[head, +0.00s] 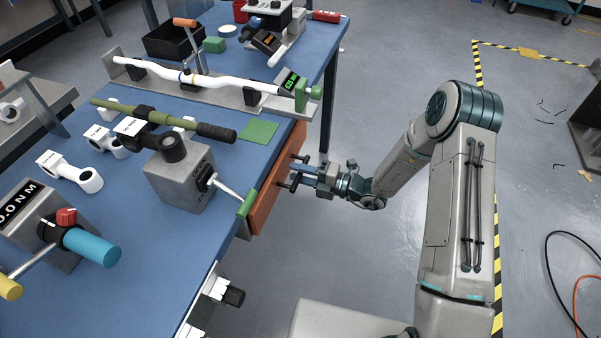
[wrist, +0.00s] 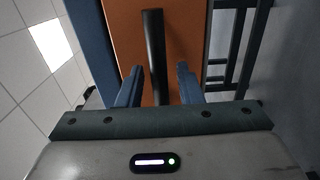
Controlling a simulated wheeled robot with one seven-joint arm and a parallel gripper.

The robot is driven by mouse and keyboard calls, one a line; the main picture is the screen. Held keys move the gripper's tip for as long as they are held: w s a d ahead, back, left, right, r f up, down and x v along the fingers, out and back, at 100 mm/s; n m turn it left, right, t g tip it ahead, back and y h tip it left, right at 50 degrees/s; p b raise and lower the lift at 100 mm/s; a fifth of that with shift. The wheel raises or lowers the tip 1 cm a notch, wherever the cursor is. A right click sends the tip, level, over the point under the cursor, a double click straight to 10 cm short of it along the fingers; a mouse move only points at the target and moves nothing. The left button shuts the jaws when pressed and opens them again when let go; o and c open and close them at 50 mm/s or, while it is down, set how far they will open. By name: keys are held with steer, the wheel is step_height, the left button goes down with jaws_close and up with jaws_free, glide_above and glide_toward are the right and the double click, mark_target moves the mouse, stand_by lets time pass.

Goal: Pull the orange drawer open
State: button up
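The orange drawer (head: 268,201) is set under the blue bench's right edge; its front faces my arm and no inside of it shows. Its orange front also fills the upper middle of the wrist view (wrist: 188,30). A black bar handle (wrist: 154,50) stands out from that front. My gripper (head: 303,172) is at the drawer front, level with the handle. In the wrist view its two blue fingers (wrist: 158,80) are apart, one on each side of the bar, with gaps visible between. It holds nothing.
The blue bench (head: 150,270) carries a grey block with a green-tipped lever (head: 247,203) near the drawer, a green pad (head: 258,131) and test rigs. A dark bench leg (head: 328,105) stands behind my gripper. The floor (head: 400,60) beyond my arm is mostly clear.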

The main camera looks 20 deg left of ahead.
jaws_close()
steer(key=shift+d, duration=0.15)
steer(key=s+d+p, duration=0.2)
steer(key=d+p, duration=0.2)
steer(key=d, duration=1.9)
steer(key=shift+d, duration=0.3)
jaws_free()
